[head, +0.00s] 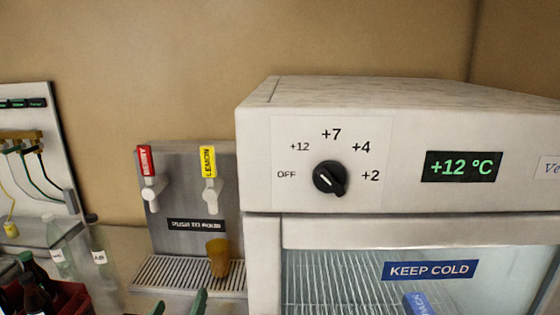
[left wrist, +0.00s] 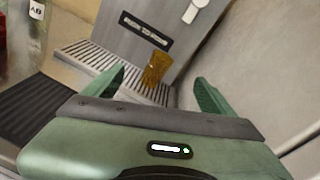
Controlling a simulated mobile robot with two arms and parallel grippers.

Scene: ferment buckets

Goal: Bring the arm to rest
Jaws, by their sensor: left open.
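My left gripper (head: 180,304) shows only its green fingertips at the bottom edge of the head view. In the left wrist view its two green fingers (left wrist: 157,92) are spread apart with nothing between them. An amber cup (head: 218,258) stands on the drip tray (head: 165,275) under the yellow lemon tap (head: 209,178). In the left wrist view the cup (left wrist: 156,68) appears beyond the fingers, apart from them. My right gripper is in neither view.
A white cooler (head: 255,150) with a black knob (head: 330,178) and a "+12 °C" display (head: 461,167) fills the right. A red-labelled tap (head: 147,180) is beside the lemon one. Bottles (head: 58,248) and a red crate (head: 75,297) stand at left.

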